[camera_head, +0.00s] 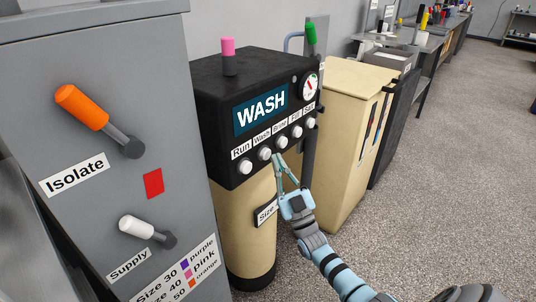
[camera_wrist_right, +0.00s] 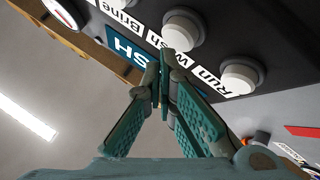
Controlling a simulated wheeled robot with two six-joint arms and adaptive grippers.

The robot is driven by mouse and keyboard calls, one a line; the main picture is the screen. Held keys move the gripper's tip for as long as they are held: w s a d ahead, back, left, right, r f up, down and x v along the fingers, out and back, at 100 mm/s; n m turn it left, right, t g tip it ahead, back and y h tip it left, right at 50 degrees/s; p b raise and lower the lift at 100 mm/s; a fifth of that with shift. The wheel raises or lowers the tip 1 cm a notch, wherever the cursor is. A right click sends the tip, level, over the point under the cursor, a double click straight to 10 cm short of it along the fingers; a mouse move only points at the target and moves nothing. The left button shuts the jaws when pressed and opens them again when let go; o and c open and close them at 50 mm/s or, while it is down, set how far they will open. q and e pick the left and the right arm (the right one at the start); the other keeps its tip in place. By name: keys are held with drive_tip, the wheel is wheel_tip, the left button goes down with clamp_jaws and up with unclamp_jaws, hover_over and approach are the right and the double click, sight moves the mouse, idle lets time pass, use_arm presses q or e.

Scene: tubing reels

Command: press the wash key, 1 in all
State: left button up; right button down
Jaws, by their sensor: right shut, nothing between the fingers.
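The wash key (camera_head: 264,153) is a round white button under its "Wash" label on the black front panel of the softener unit. In the right wrist view the wash key (camera_wrist_right: 182,30) is just beyond my fingertips. My right gripper (camera_head: 278,158) is shut and empty, in front of the panel slightly right of and below the wash key. In the right wrist view the shut fingers (camera_wrist_right: 163,72) point towards the key; I cannot tell whether they touch it. My left gripper is not in view.
The run key (camera_head: 245,166) and brine key (camera_head: 281,142) flank the wash key, with more keys to the right. A blue "WASH" display (camera_head: 260,110) is above. A grey cabinet (camera_head: 110,70) with orange and white levers stands left, a beige bin (camera_head: 345,110) right.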

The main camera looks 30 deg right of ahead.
drive_tip(key=s+p, duration=0.1)
drive_tip(key=s, duration=0.1)
drive_tip(key=s+d+p, duration=0.1)
drive_tip(key=s, duration=0.1)
drive_tip(key=shift+s+d, duration=0.15)
drive_tip(key=shift+s, duration=0.15)
idle(0.7)
